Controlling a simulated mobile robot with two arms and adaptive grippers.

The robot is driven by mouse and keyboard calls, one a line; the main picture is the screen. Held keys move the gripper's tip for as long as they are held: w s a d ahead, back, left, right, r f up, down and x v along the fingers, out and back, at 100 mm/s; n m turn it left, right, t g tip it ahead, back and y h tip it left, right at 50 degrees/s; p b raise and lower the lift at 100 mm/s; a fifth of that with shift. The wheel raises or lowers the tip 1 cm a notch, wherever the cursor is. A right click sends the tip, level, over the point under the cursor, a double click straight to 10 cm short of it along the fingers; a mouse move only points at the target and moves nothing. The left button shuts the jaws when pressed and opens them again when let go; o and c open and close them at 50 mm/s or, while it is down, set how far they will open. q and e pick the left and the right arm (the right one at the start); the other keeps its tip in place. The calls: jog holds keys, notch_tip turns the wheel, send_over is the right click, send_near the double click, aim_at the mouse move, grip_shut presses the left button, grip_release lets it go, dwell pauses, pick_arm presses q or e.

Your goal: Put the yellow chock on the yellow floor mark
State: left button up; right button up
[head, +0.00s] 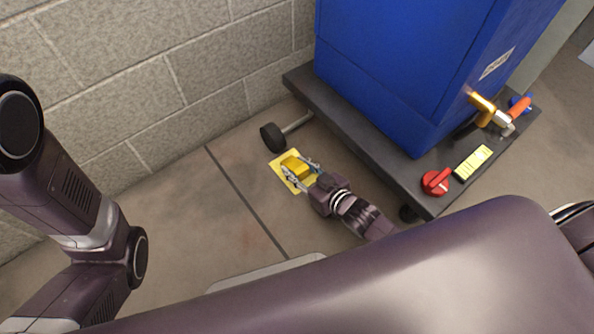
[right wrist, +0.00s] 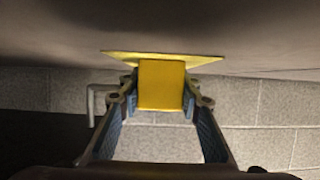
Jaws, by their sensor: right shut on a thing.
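The yellow chock (head: 296,167) is between the fingers of my right gripper (head: 301,174). In the right wrist view the chock (right wrist: 161,85) sits between the two fingertips (right wrist: 160,98), which are shut on it. The yellow floor mark (head: 279,163) is a flat pale yellow patch on the floor, showing around the chock in the head view. The mark (right wrist: 205,58) also shows behind the chock in the right wrist view. I cannot tell whether the chock touches the mark or is just above it. My left gripper is out of view; only my left arm shows.
A blue cabinet (head: 390,70) stands on a dark wheeled base (head: 350,125) close to the right of the mark. A black wheel (head: 272,137) on a metal bar is just behind the mark. A grey block wall (head: 150,90) runs behind. The floor left of the mark is clear.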

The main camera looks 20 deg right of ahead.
jog(key=shift+r, duration=0.15)
jog(key=shift+f, duration=0.25)
jog(key=o, duration=1.2)
jog(key=shift+r, duration=0.25)
jog(key=p+v, duration=0.7)
jog(key=v, duration=0.4)
jog(key=shift+s+d+r+p, duration=0.1)
jog(key=shift+s+d+p, duration=0.05)
jog(key=shift+s+p, duration=0.25)
